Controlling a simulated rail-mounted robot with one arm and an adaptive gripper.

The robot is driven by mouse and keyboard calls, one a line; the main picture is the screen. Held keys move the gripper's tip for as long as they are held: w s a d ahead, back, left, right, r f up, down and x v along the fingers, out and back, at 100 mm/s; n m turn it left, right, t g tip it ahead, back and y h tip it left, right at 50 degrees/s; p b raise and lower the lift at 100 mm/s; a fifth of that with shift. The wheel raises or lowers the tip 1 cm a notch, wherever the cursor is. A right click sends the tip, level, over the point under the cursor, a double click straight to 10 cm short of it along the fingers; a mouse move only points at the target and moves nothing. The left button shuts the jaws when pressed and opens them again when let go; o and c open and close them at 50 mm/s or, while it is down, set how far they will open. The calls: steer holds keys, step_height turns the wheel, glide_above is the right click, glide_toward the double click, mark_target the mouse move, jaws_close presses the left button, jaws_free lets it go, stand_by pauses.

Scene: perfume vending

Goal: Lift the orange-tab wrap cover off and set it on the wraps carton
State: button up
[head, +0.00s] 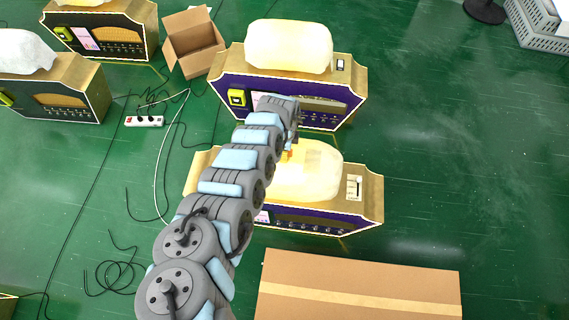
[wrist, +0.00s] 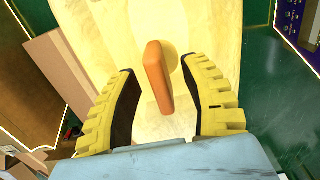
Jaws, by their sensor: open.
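The pale yellow translucent wrap cover (head: 312,172) sits on top of the nearer purple and gold vending machine (head: 312,216) in the head view. Its orange tab (head: 288,155) shows beside my arm's end. In the wrist view the cover (wrist: 135,35) fills the background and the orange tab (wrist: 158,78) stands up between my fingers. My gripper (wrist: 165,85) is open, with one yellow ribbed finger on each side of the tab. I see a gap between the tab and each finger. In the head view my arm hides the gripper and part of the machine.
A large closed cardboard carton (head: 360,286) lies in front of the machine. A second machine with its own cover (head: 288,46) stands just behind. An open cardboard box (head: 193,42), a power strip (head: 144,121) and loose cables are at left.

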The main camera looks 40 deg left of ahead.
steer(key=shift+a, duration=0.1)
jaws_close()
stand_by(0.3)
steer(key=shift+r, duration=0.1)
steer(key=shift+r+p, duration=1.4)
steer(key=shift+r, duration=3.55)
step_height(320, 180, up, 12)
steer(key=p, duration=1.1)
steer(key=shift+f, duration=0.15)
